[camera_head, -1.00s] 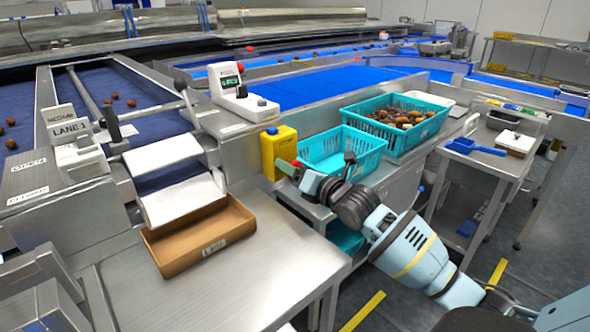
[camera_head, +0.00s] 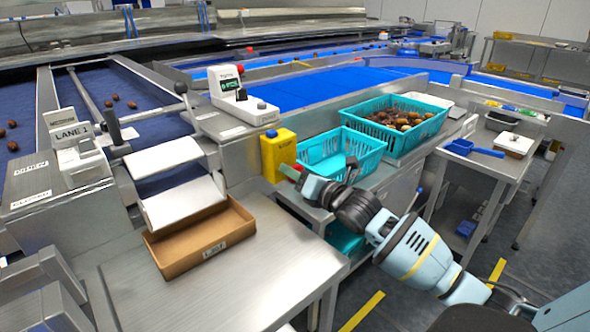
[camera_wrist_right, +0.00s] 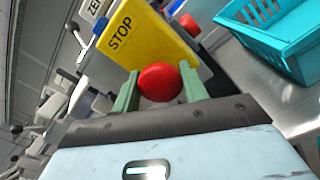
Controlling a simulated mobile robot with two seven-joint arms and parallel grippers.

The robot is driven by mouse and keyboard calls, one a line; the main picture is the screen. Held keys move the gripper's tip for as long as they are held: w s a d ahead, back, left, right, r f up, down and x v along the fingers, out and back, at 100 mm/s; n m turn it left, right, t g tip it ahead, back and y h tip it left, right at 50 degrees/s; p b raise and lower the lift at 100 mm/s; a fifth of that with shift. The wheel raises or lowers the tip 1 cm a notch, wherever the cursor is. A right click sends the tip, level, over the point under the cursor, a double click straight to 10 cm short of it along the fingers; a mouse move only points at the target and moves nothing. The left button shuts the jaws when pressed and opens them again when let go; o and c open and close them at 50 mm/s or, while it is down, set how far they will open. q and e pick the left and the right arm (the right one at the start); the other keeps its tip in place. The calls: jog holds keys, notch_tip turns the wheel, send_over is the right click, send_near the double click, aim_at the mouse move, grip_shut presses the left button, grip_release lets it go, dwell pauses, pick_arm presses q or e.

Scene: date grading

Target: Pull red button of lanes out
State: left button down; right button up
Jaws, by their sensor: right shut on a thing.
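The yellow STOP box (camera_head: 278,153) stands on the steel ledge left of the empty teal basket in the head view. It also shows in the right wrist view (camera_wrist_right: 147,38). The red button (camera_wrist_right: 160,83) faces my right wrist camera, between the two green fingertips. My right gripper (camera_wrist_right: 160,88) is shut on this button, close in front of the yellow box. In the head view my right gripper (camera_head: 290,171) is at the box's lower right, and the button is mostly hidden there. A second red knob (camera_wrist_right: 189,25) shows beyond the box. My left gripper is not in view.
An empty teal basket (camera_head: 371,158) is just right of the box, with a fuller date basket (camera_head: 433,128) behind it. A white device (camera_head: 263,108) with a display stands to the left. A cardboard tray (camera_head: 160,260) lies on the steel table. The tabletop in front is clear.

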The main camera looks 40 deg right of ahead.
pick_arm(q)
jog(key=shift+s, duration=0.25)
pick_arm(e)
jog(key=shift+f, duration=0.15)
jog(key=o, duration=1.1)
jog(key=shift+s, duration=0.1)
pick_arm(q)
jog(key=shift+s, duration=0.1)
pick_arm(e)
jog(key=o, duration=0.3)
jog(key=shift+s, duration=0.1)
jog(key=s, duration=0.7)
jog(key=shift+s+d, duration=0.3)
jog(key=shift+s, duration=0.1)
